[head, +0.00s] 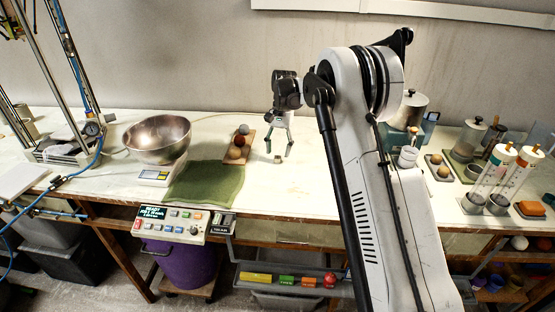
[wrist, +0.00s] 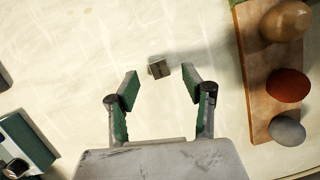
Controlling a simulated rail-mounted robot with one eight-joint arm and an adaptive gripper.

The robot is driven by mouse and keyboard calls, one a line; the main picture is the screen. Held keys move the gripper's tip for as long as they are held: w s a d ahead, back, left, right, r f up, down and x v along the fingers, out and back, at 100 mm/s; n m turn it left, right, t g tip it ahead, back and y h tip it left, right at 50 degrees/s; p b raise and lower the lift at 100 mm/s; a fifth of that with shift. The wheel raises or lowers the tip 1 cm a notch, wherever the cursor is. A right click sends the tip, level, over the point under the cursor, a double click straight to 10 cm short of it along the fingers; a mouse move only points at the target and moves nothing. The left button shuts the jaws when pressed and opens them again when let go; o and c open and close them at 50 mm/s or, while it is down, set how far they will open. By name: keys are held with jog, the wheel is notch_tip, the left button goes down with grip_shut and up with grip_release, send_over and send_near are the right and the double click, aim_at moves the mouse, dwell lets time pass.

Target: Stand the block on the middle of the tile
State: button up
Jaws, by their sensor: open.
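The block (head: 278,160) is a small grey-brown cube on the pale bench top. In the wrist view the block (wrist: 159,68) lies between the lines of the two fingers, slightly past their tips. My gripper (head: 279,151) points down over it, with the fingers apart and nothing between them. In the wrist view my gripper (wrist: 161,78) shows its two green-faced fingers on either side of the gap. I cannot tell for sure which thing is the tile; a pale flat slab (head: 20,179) lies at the far left of the head view.
A wooden board (head: 233,161) with several balls stands near the gripper; it also shows in the wrist view (wrist: 256,96). A green mat (head: 207,184) and a metal bowl (head: 157,138) are further left. Bench around the block is clear. Jars and cylinders crowd the right.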

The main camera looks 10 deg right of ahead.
jog(key=shift+x, duration=1.2)
grip_shut()
jog(key=shift+r, duration=0.1)
